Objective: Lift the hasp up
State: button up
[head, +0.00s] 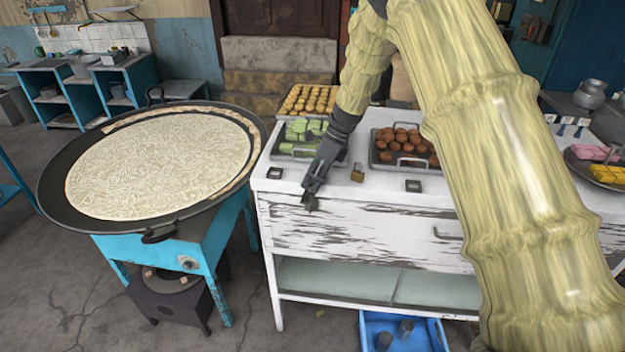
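My gripper (310,201) reaches down from the upper right to the top front edge of the white cabinet (350,235). Its fingertips are at or just in front of that edge, left of the middle. A small dark piece shows at the fingertips; I cannot tell whether it is the hasp or part of the fingers. No hasp can be made out clearly, and the gripper covers part of the edge. Small dark square fittings lie on the cabinet top, one at left (274,173) and one at right (413,186). A brass padlock (357,173) stands on the top between them.
A tray of green sweets (301,132) and a tray of brown balls (404,148) stand close to my gripper. A large round pan (55,190) on a blue stand is at left. A blue crate (430,335) lies below. My arm hides the cabinet's right part.

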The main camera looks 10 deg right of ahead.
jog(key=s+v, duration=0.1)
jog(key=v, duration=0.6)
jog(key=shift+w+d+r, duration=0.2)
jog(key=shift+w+r, duration=0.2)
jog(key=shift+w, duration=0.15)
jog(key=shift+a, duration=0.1)
